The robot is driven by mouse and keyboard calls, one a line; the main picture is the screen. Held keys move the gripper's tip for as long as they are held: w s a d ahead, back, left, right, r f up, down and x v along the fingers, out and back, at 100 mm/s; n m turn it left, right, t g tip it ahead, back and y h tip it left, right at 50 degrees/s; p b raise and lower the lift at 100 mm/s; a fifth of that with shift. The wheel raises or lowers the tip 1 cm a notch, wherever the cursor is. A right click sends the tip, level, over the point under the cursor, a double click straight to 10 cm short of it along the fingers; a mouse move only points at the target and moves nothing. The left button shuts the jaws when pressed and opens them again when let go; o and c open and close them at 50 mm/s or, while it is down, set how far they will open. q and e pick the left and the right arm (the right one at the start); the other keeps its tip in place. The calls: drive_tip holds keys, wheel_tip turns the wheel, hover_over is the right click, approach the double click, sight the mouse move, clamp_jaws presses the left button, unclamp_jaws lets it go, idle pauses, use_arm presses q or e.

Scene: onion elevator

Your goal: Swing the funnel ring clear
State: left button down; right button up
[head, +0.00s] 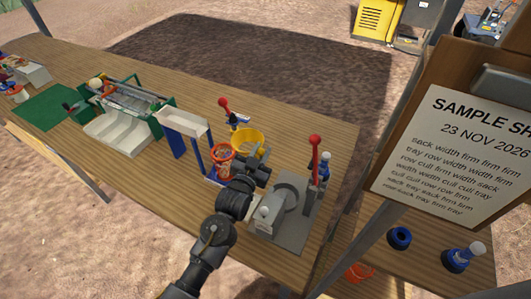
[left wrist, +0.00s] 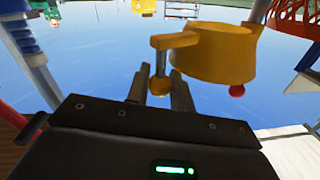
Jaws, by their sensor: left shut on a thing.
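The yellow funnel ring (head: 247,141) is at the right half of the bench, beside an orange-red net sack (head: 221,163). In the left wrist view the ring (left wrist: 222,55) shows large, with a small handle (left wrist: 172,41) reaching out to its left and a post hanging down to a round knob. My left gripper (head: 261,166) is close on the near side of the ring. In the left wrist view its fingers (left wrist: 161,84) stand on either side of the handle's post and are shut on it. The fingertips are partly hidden in the head view. My right gripper is not in view.
A grey press-like device (head: 282,212) with a red-knobbed lever (head: 314,150) stands right of my arm. A white chute (head: 184,121) on blue legs stands left of the sack. A green-framed roller machine (head: 125,105) is farther left. A red-knobbed lever (head: 224,103) stands behind the ring.

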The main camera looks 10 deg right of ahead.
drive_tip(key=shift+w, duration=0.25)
use_arm(q)
drive_tip(key=c, duration=1.3)
unclamp_jaws()
drive_tip(key=shift+o, duration=0.2)
drive_tip(key=b+v, duration=0.2)
drive_tip(key=v, duration=0.8)
drive_tip(key=shift+s+b, duration=0.3)
drive_tip(key=shift+s, duration=0.05)
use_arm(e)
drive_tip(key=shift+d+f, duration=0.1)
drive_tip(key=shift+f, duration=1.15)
use_arm(q)
drive_tip(key=shift+a, duration=0.1)
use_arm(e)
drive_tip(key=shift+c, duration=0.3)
